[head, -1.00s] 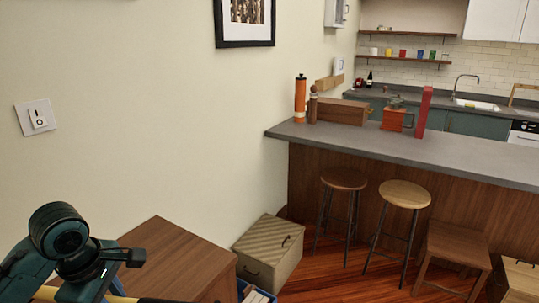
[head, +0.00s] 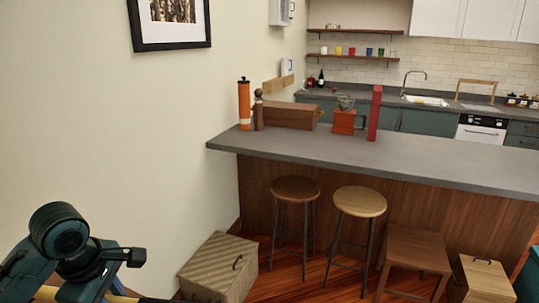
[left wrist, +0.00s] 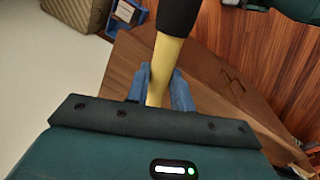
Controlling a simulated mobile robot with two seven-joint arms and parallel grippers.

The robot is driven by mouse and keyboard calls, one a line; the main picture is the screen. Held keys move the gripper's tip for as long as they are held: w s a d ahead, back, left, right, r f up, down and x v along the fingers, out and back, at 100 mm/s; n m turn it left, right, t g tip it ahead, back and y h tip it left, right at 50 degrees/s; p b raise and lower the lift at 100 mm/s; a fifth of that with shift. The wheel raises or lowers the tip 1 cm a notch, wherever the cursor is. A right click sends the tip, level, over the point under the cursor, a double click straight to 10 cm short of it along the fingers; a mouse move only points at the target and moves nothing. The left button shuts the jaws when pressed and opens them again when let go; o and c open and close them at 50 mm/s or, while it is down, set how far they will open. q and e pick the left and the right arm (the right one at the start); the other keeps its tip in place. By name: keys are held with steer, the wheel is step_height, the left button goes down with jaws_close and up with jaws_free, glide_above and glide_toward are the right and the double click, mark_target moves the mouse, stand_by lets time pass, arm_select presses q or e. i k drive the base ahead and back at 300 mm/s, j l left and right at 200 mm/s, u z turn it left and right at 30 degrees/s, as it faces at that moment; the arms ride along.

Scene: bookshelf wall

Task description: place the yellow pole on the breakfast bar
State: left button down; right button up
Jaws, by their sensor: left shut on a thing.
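The yellow pole (left wrist: 168,55) has a black section at its upper end in the left wrist view. My left gripper (left wrist: 160,88) is shut on its yellow part, with a blue finger on each side. In the head view only bits of the pole show at the bottom left, by my left arm; its far ends are hidden or out of frame. The breakfast bar (head: 400,163) has a grey top and wooden front. It stands ahead and to the right, well apart from the pole. My right gripper is not in view.
On the bar's left end stand an orange cylinder (head: 244,108), a brown mill (head: 258,115), a wooden box (head: 289,115), an orange grinder (head: 344,121) and a red upright block (head: 375,113). The bar top's right is clear. Stools (head: 297,188) and a striped box (head: 222,265) stand in front.

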mark_target(322, 145)
steer(key=i+l+z, duration=0.25)
steer(key=i, duration=0.25)
steer(key=i+z, duration=0.25)
steer(key=i, duration=0.25)
steer(key=i+z, duration=0.2)
steer(key=i, duration=0.3)
steer(key=i+j+z, duration=0.25)
steer(key=i, duration=0.25)
steer(key=i+j+z, duration=0.25)
steer(key=i, duration=0.25)
steer(key=i+j+z, duration=0.25)
steer(key=i, duration=0.2)
steer(key=i+j+u, duration=0.1)
steer(key=i+j, duration=0.2)
steer(key=j, duration=0.15)
